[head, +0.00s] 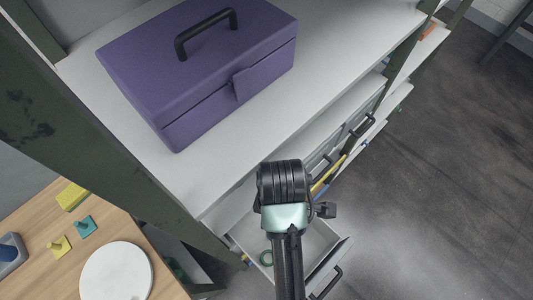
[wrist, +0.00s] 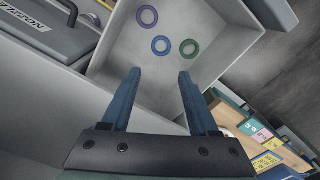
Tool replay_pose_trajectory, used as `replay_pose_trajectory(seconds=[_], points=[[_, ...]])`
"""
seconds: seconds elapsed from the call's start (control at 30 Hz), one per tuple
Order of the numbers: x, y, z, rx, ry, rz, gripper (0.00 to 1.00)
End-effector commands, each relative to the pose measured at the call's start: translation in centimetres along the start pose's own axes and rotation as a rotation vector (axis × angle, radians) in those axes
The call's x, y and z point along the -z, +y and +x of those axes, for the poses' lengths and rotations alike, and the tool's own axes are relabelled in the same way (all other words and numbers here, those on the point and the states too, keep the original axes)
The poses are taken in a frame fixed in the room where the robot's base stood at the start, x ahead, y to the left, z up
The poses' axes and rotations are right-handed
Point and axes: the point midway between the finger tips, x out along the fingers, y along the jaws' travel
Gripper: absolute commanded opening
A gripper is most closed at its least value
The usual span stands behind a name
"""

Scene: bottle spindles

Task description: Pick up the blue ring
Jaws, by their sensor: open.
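The blue ring (wrist: 152,45) lies flat on the floor of an open grey drawer (wrist: 120,77) in the wrist view. A green ring (wrist: 197,49) lies close on its right, and a purple ring (wrist: 139,17) lies above and to its left. My gripper (wrist: 159,74) is open and empty, its two dark blue fingers pointing into the drawer. In the picture the blue ring shows just beyond the fingertips, between their lines. How high the fingers are above it I cannot tell. In the head view my arm covers much of the drawer (head: 334,258), and the blue ring is hidden.
A purple toolbox (head: 200,75) stands on the white shelf (head: 310,95) above the drawer. Other drawers with dark handles lie farther right. A wooden table (head: 30,265) with a white disc (head: 116,272) and yellow and teal pieces is at lower left. The right floor is clear.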

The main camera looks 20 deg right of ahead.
Motion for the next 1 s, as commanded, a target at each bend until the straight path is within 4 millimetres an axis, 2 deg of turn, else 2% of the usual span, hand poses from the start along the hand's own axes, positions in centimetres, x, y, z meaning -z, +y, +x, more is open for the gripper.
replay_pose_trajectory(seconds=[0.17, 0.4, 0.5, 0.77, 1.0], points=[[0.0, -0.1, 1.7, 0.004, -0.002, 0.001, 0.6], [0.0, -0.1, 6.1, 0.003, -0.001, 0.001, 0.6], [0.0, 0.0, 7.3, 0.001, -0.001, 0.001, 0.6], [0.0, 0.0, 8.9, 0.001, -0.001, 0.001, 0.6], [0.1, 0.0, 12.1, 0.001, 0.0, 0.001, 0.6]])
